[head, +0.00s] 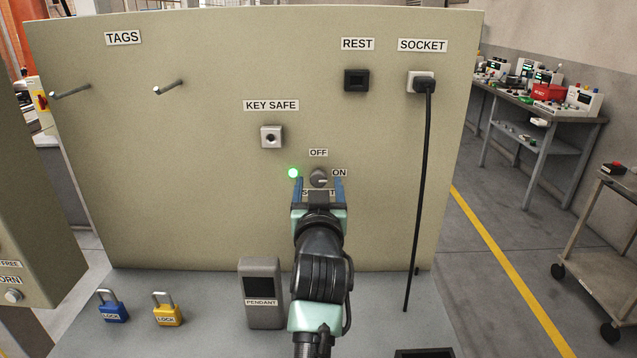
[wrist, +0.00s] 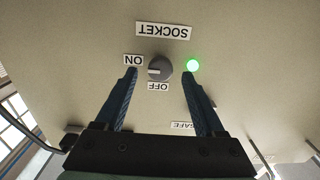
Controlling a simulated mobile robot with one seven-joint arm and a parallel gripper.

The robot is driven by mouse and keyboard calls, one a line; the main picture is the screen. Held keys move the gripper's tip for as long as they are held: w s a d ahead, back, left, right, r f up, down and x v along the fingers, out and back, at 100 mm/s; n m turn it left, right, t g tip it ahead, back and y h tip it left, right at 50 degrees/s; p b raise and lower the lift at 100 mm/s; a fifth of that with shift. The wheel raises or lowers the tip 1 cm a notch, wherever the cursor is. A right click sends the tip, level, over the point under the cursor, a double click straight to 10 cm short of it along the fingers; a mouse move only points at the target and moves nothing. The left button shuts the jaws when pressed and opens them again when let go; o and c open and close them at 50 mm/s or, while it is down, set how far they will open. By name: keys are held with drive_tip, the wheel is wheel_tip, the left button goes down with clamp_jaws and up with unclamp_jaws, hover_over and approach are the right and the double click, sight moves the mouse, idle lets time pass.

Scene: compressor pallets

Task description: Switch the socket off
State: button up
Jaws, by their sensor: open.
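The socket's grey rotary knob (head: 319,178) is on the upright panel, with an OFF label (head: 318,153) above it and an ON label (head: 340,173) to its right. In the wrist view the knob (wrist: 160,68) shows upside down, its pale mark pointing to ON. A green lamp (head: 293,173) beside the knob is lit. My gripper (head: 319,183) is open, its two blue fingers reaching toward the panel. In the wrist view the knob lies between and beyond the fingertips (wrist: 159,72). I cannot tell whether they touch anything. The SOCKET label under the knob is partly hidden by my gripper.
A black plug with a hanging cable (head: 423,180) sits in the socket (head: 421,82) at the right. A key safe (head: 271,137) is at the upper left of the knob. A pendant (head: 262,290), a blue padlock (head: 113,308) and a yellow padlock (head: 167,311) stand below.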

drive_tip(key=shift+w, duration=0.65)
clamp_jaws()
